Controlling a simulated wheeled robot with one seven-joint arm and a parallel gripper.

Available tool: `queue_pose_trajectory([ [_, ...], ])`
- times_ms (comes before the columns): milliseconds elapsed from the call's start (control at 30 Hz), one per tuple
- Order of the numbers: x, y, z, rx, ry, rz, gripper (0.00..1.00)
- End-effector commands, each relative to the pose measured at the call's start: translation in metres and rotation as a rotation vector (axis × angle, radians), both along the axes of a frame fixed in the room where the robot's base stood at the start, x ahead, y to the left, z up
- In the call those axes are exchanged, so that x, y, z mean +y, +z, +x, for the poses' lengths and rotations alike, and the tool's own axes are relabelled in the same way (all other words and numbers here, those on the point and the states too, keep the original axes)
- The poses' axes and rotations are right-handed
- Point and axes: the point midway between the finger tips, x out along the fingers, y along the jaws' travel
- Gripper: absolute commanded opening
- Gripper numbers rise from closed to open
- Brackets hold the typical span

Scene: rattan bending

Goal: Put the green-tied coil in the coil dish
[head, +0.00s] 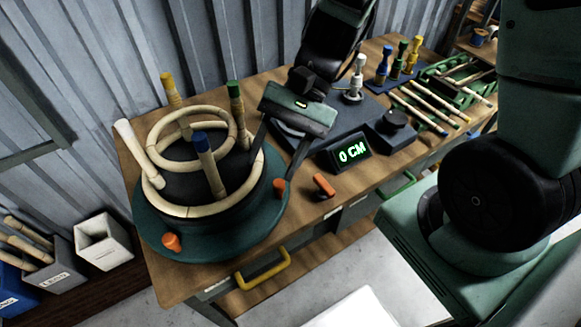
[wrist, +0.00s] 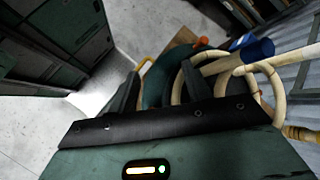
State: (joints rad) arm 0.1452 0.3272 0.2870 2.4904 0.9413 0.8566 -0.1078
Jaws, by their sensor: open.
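My gripper (head: 270,168) is open and empty, its fingers spread beside the right edge of the round bending form (head: 150,222). It also shows in the wrist view (wrist: 160,85), with the form beyond the fingers. Pale rattan loops (head: 158,150) stand on and around the form, among posts with yellow, green (head: 234,90) and blue (head: 201,142) tops. A green tie on a coil cannot be made out; the green I see there is a post top. I cannot pick out the coil dish for certain; my gripper and arm cover part of the table behind.
Orange pieces (head: 323,186) lie at the front. A green rack (head: 455,85) holds rods at the right; coloured pegs (head: 383,68) stand behind. Bins (head: 103,241) stand at lower left.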

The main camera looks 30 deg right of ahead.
Motion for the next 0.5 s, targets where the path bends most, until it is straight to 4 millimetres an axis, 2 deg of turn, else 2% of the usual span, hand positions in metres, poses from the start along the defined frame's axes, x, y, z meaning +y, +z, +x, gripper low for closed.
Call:
queue_pose_trajectory([
  [33, 0.008, 0.006, -0.022, -0.095, 0.195, -0.067, 0.49],
  [100, 0.011, 0.012, -0.045, -0.226, 0.439, -0.154, 0.49],
  [200, 0.011, 0.02, -0.062, -0.416, 0.735, -0.254, 0.49],
  [333, 0.013, 0.032, -0.07, -0.62, 1.001, -0.334, 0.49],
  [500, 0.016, 0.041, -0.071, -0.747, 1.149, -0.374, 0.49],
])
